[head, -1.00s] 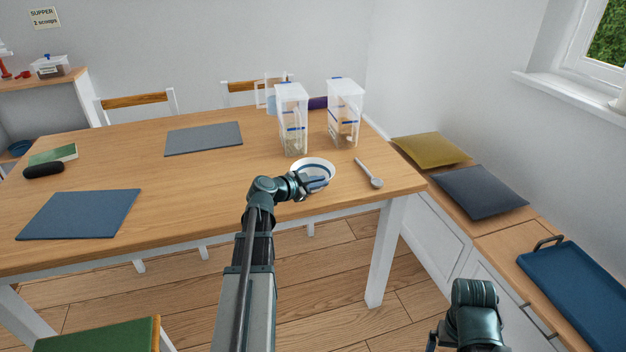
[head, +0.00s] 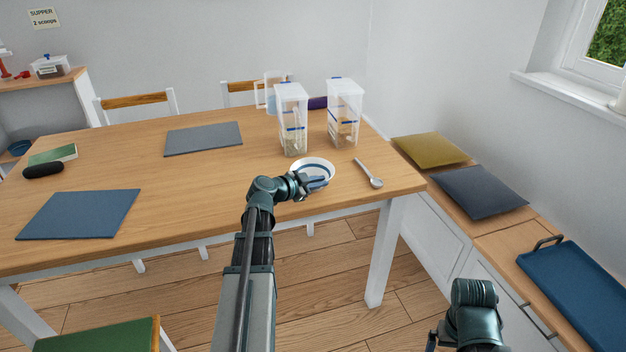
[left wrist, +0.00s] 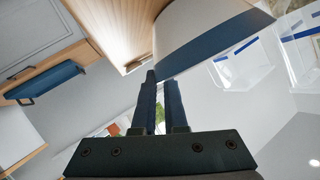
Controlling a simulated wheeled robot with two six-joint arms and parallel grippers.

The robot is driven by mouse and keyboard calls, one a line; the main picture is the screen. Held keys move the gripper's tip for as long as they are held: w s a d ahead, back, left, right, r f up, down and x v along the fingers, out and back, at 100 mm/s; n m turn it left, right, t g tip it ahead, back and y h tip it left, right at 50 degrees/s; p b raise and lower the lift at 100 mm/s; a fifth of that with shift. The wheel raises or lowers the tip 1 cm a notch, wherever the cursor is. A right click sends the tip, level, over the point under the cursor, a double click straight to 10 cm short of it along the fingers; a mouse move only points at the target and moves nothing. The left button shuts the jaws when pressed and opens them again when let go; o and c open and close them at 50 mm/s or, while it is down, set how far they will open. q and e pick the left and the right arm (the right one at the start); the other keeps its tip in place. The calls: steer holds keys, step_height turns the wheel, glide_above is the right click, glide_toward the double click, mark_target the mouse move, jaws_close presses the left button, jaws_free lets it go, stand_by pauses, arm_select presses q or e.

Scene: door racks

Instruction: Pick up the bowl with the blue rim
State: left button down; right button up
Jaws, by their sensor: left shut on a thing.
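The white bowl with the blue rim (head: 313,164) is near the table's front right part, in front of the clear containers. In the head view it appears to rest on the table, upright. My left gripper (head: 318,183) is at the bowl's near side, shut on its wall. In the left wrist view the bowl (left wrist: 205,35) fills the top, its blue band close to the fingertips (left wrist: 163,80). The exact contact is partly hidden. My right arm shows at the lower right of the head view; its fingers are mostly out of frame.
Two clear containers (head: 292,125) (head: 344,115) stand just behind the bowl. A scoop (head: 370,174) lies to its right. A grey mat (head: 203,139) and a blue mat (head: 80,214) lie to the left. The wooden table (head: 200,190) is clear left of the bowl.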

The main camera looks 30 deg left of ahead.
arm_select(q)
steer(key=shift+r, duration=0.1)
steer(key=shift+r+p, duration=0.55)
steer(key=shift+p, duration=0.15)
step_height(320, 180, up, 3)
steer(key=p, duration=0.3)
steer(key=s+a, duration=0.9)
steer(key=s, duration=0.4)
steer(key=shift+r+p, duration=0.3)
steer(key=shift+r, duration=0.05)
steer(key=shift+a, duration=0.1)
